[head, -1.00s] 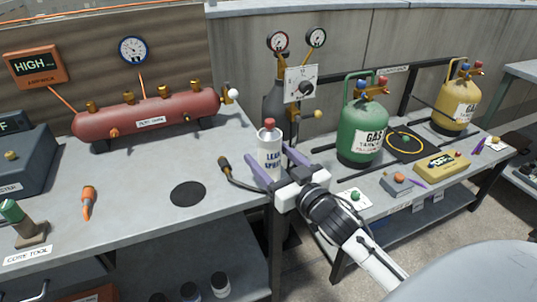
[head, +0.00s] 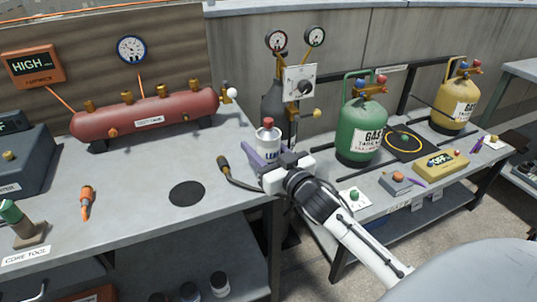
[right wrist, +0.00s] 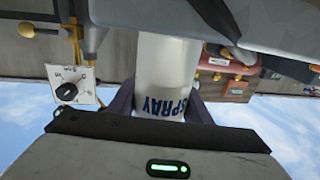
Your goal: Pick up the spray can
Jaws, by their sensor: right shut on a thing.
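The spray can (head: 267,138) is white with a red cap and blue lettering. In the head view it is upright near the right end of the left bench (head: 130,215). My right gripper (head: 268,157) is shut on it, and the gripper body hides the can's lower part, so I cannot tell there whether its base touches the bench. In the right wrist view the can (right wrist: 166,75) shows upside down between the fingers, with the word SPRAY readable. My left gripper is not in view.
A wand with a black cable (head: 232,174) lies just left of the can. A dark round disc (head: 187,193) is on the bench further left. A red tank (head: 150,115) stands behind. A green gas cylinder (head: 360,130) is on the right bench.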

